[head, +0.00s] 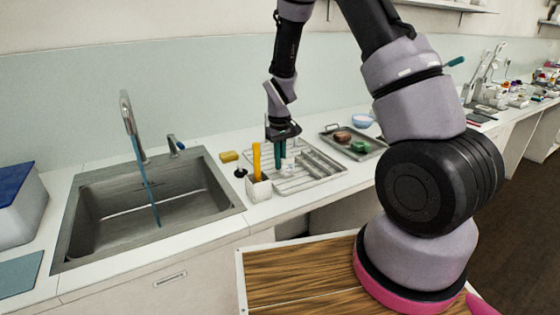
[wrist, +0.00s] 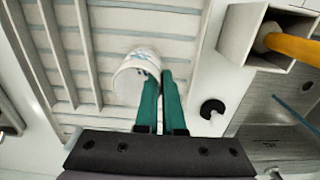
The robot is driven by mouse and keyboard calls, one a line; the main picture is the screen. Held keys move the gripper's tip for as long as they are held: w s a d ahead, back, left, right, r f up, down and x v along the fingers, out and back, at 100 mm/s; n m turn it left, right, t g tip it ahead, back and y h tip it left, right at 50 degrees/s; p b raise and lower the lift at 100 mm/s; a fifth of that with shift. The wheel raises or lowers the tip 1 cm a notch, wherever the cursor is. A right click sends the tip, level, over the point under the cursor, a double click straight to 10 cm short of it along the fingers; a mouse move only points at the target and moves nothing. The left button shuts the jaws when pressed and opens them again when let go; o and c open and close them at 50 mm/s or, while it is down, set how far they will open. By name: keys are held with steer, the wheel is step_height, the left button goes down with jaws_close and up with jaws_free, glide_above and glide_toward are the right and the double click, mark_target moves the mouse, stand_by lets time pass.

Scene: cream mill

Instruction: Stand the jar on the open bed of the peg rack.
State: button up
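The jar (wrist: 131,82) is small and white with a faint blue mark. In the wrist view it is over the slatted metal peg rack (wrist: 98,18). My gripper (wrist: 159,78) has two teal fingers close together at the jar's right side, with the jar's wall appearing pinched between them. In the head view my gripper (head: 276,156) points down over the left part of the peg rack (head: 325,172), and the jar (head: 286,168) shows as a small pale shape by the fingertips. I cannot tell whether the jar's base touches the rack.
A white holder (head: 258,187) with a yellow-handled item stands left of the rack. A small black item (head: 240,172) and a yellow sponge (head: 229,156) lie near the sink (head: 150,205). A grey tray (head: 353,141) with a brown and a green item is behind the rack.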

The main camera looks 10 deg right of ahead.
steer(key=shift+o, duration=1.4)
steer(key=shift+r, duration=0.15)
steer(key=s+d+r+m+t+y, duration=0.1)
steer(key=s+d+r, duration=0.15)
steer(key=r, duration=0.75)
steer(key=s+d+r+m+t, duration=0.1)
steer(key=s+r+m, duration=0.15)
steer(key=r, duration=0.65)
steer(key=s+d+r+t+y, duration=0.15)
steer(key=s+r, duration=0.25)
steer(key=r, duration=0.6)
steer(key=s+d+r+m+t, duration=0.1)
steer(key=s+r+m+t, duration=0.1)
steer(key=s, duration=0.5)
steer(key=s+d+r+m+t, duration=0.1)
steer(key=s+d+r+m, duration=0.1)
steer(key=s+r, duration=0.3)
steer(key=shift+s+d+t, duration=0.25)
steer(key=shift+s+t, duration=0.1)
steer(key=shift+s, duration=0.5)
steer(key=shift+h, duration=0.25)
